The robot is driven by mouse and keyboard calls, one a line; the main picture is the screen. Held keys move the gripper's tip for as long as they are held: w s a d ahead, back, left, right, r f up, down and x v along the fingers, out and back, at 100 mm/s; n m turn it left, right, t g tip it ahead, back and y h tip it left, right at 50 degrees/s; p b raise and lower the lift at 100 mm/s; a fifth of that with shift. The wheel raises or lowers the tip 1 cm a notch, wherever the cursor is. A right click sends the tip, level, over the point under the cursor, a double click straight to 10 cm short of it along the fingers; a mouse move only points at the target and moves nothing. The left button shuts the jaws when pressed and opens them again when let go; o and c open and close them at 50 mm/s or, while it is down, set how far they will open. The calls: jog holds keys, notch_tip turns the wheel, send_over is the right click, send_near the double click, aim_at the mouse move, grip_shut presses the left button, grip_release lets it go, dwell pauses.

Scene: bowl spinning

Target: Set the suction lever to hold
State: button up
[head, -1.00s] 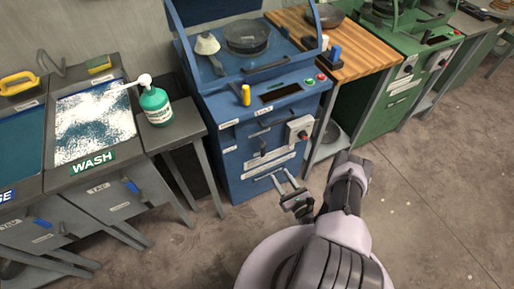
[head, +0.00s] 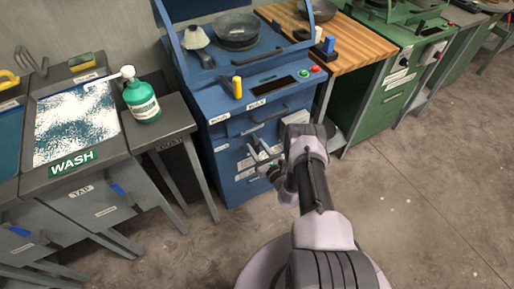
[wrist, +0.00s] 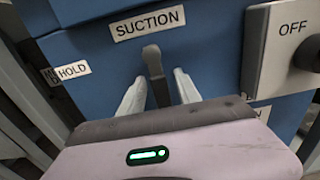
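The suction lever (wrist: 153,62) is a dark grey handle on the blue machine front (wrist: 215,45), just below the SUCTION label (wrist: 148,23). It stands roughly upright in the wrist view. A HOLD label (wrist: 72,70) is to its left. My gripper (wrist: 160,78) is open, with one pale finger on each side of the lever and visible gaps to it. The lever's lower part is hidden behind my gripper body. In the head view my gripper (head: 257,147) is at the front of the blue machine (head: 226,135), and the lever cannot be made out there.
A grey box with a knob and OFF label (wrist: 285,45) sticks out close on the right. A yellow handle (head: 237,87) stands on the machine's front ledge. The wash station (head: 125,150) is to the left. Open floor (head: 420,200) lies to the right.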

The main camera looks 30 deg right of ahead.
grip_shut()
dwell(1.2)
